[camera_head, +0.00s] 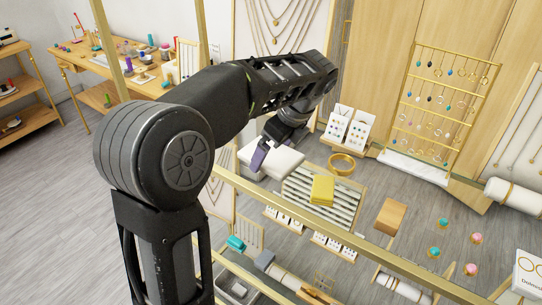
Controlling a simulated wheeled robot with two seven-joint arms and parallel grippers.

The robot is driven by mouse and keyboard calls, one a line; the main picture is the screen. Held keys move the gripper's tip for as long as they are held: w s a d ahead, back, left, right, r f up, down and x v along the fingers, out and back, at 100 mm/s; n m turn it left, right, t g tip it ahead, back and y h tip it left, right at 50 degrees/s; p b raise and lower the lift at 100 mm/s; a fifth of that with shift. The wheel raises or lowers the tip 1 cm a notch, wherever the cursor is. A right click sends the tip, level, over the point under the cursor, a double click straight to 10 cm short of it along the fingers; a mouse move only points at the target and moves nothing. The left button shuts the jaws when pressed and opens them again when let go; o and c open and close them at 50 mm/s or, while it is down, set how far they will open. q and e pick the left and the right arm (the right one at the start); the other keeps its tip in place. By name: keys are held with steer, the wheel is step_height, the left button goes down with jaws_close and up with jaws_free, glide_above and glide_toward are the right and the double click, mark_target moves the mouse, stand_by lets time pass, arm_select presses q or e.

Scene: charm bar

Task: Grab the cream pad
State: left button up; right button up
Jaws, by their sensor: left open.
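The cream pad (284,164) is a thick, pale, flat block on the glass display, beside a striped tray. My left arm reaches over from the left, and my left gripper (262,153) points down at the pad's left part. One purple-grey finger shows in front of the pad; the other is mostly hidden. The gripper is open. I cannot tell whether the finger touches the pad. My right gripper is out of view.
A striped tray (299,206) carries a yellow box (322,190). A gold rail (330,232) crosses in front. A wooden block (390,216) lies to the right.

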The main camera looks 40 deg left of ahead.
arm_select(q)
steer(key=shift+c, duration=0.4)
steer(key=c, duration=1)
steer(key=shift+c, duration=0.2)
steer(key=shift+r, duration=0.4)
